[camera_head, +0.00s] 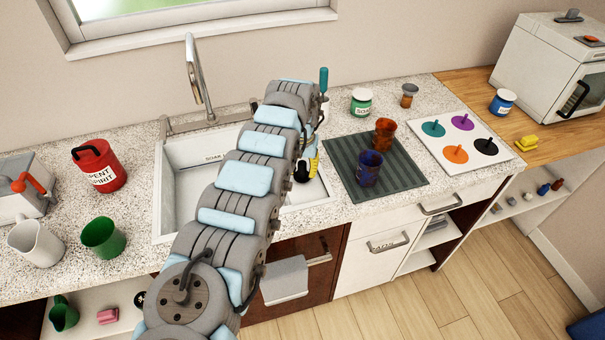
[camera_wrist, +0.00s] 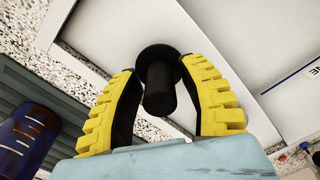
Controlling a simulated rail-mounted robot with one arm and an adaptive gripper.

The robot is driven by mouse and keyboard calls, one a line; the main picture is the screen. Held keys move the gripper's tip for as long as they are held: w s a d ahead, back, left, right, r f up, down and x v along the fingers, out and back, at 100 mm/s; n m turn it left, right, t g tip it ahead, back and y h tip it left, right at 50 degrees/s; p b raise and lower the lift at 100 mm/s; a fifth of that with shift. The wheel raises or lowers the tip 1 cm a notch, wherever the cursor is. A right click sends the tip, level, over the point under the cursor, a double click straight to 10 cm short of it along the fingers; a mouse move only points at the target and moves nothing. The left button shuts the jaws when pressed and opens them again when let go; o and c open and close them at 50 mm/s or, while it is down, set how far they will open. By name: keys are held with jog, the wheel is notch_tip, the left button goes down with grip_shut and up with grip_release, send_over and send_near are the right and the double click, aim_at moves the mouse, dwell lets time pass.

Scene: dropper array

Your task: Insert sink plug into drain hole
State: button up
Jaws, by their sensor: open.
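A black sink plug (camera_wrist: 158,82), a round disc with a thick stem facing the camera, shows in the wrist view by the edge of the white sink (camera_wrist: 225,28). My gripper (camera_wrist: 164,85), with ribbed yellow pads and dark inner faces, is open, one finger on each side of the plug. A dark gap shows between the stem and the right finger; contact at the left finger is unclear. In the head view my gripper (camera_head: 306,165) is at the right side of the sink (camera_head: 178,195). My arm covers much of the basin, and no drain hole is visible.
A grey-green ribbed mat (camera_head: 400,185) with an orange cup (camera_head: 384,133) and a dark blue cup (camera_head: 369,168) lies close right of my gripper. The faucet (camera_head: 197,75) stands behind the basin. A red canister (camera_head: 98,165) and green cup (camera_head: 103,237) stand left.

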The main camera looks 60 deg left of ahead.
aim_at(302, 163)
grip_shut()
jog(key=shift+r+p, duration=1.85)
jog(key=shift+r, duration=0.7)
